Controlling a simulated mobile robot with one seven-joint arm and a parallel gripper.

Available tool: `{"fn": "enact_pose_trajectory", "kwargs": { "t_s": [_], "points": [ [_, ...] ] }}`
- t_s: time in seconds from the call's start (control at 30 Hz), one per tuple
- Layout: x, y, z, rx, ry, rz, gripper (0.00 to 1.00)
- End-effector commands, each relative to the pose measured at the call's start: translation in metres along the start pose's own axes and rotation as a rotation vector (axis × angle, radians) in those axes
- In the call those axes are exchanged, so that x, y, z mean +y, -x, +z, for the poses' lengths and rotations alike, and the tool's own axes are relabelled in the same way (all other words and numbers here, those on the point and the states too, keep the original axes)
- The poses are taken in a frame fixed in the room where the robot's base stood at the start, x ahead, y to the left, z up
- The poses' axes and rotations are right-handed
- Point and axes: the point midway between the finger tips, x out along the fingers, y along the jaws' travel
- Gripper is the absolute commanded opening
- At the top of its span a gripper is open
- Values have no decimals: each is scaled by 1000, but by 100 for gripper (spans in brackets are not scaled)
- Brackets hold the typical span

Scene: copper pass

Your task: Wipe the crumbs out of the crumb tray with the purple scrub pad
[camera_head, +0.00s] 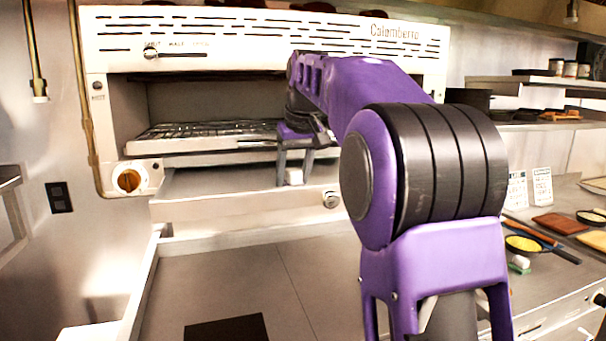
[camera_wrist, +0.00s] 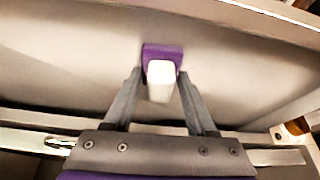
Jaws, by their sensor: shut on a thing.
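My gripper (camera_head: 294,172) reaches down over the flat metal crumb tray (camera_head: 220,184) below the grill opening. In the wrist view, my gripper (camera_wrist: 160,82) is shut on the white block-shaped grip of the purple scrub pad (camera_wrist: 160,49). The pad's purple part shows past the fingertips against the tray's metal surface (camera_wrist: 75,75). In the head view only the pad's white grip (camera_head: 294,177) shows between the fingers. I cannot tell whether the pad touches the tray. I cannot make out crumbs in either view.
The grill housing (camera_head: 250,28) stands above the tray, with a wire rack (camera_head: 205,132) in its opening. An orange knob (camera_head: 128,180) sits at the left. On the right counter are a pan (camera_head: 530,243) with yellow food and several boards. The counter in front is mostly clear.

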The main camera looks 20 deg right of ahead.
Motion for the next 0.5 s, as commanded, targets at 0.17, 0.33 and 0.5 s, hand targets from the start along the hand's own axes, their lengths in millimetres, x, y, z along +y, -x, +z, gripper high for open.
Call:
{"fn": "enact_pose_trajectory", "kwargs": {
  "t_s": [0.17, 0.33, 0.5],
  "points": [
    [-13, -2, 0, -6, 3, -4, 12],
    [-18, -2, -1, -6, 2, -4, 12],
    [-33, -1, -2, -5, 4, -4, 12]
  ]
}}
